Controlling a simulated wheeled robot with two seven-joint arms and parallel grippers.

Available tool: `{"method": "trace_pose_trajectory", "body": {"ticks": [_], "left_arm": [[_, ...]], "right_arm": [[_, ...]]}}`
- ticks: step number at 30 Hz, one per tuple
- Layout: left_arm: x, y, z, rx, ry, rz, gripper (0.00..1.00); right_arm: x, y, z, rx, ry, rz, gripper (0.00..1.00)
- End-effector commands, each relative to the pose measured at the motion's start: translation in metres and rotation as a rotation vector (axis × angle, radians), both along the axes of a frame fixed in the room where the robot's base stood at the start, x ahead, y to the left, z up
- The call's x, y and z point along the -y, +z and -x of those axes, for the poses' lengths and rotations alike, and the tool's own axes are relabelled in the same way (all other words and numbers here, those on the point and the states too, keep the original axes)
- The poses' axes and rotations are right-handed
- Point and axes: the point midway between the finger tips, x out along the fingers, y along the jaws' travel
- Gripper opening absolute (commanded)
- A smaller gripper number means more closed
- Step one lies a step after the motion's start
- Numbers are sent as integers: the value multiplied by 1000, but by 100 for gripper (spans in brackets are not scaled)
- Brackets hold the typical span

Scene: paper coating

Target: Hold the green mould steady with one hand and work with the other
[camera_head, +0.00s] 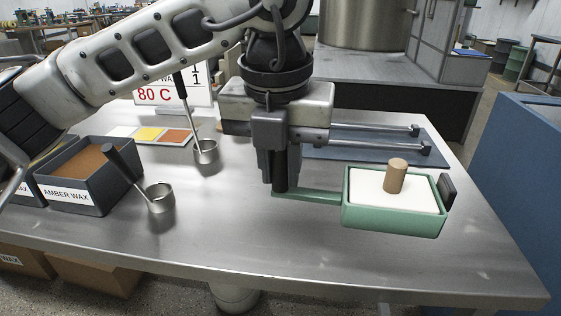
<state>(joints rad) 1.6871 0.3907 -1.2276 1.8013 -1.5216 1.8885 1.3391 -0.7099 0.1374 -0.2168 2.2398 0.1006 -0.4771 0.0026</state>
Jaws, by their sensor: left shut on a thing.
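The green mould (392,219) is a rectangular tray at the right front of the table, with a flat white layer (425,198) inside. A wooden cylinder (396,176) stands upright on the white layer. A green handle (307,197) runs left from the mould. My left gripper (280,190) points down from above and is shut on this handle. A dark pad (448,193) is at the mould's right end; I cannot tell what it belongs to. My right gripper is not in view.
A box labelled amber wax (88,202) stands at left, with a metal ladle (159,196) beside it and another ladle (205,150) farther back. The front centre is clear.

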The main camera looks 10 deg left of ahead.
Motion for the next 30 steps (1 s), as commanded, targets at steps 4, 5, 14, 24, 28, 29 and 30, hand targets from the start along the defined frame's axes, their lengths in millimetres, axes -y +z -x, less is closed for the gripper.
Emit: {"method": "trace_pose_trajectory", "body": {"ticks": [4,5,14,24,28,29,30], "left_arm": [[1,1,0,2,0,3,0],[0,1,0,2,0,3,0],[0,-7,-7,3,0,3,0],[-2,-16,-17,1,0,2,0],[-2,-19,-21,2,1,2,0],[-2,-20,-22,2,1,2,0],[-2,-21,-23,2,1,2,0]], "right_arm": [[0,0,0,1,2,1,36],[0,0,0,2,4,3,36],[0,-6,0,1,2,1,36],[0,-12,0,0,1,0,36],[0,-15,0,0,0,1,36],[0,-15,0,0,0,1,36],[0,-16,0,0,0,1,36]]}}
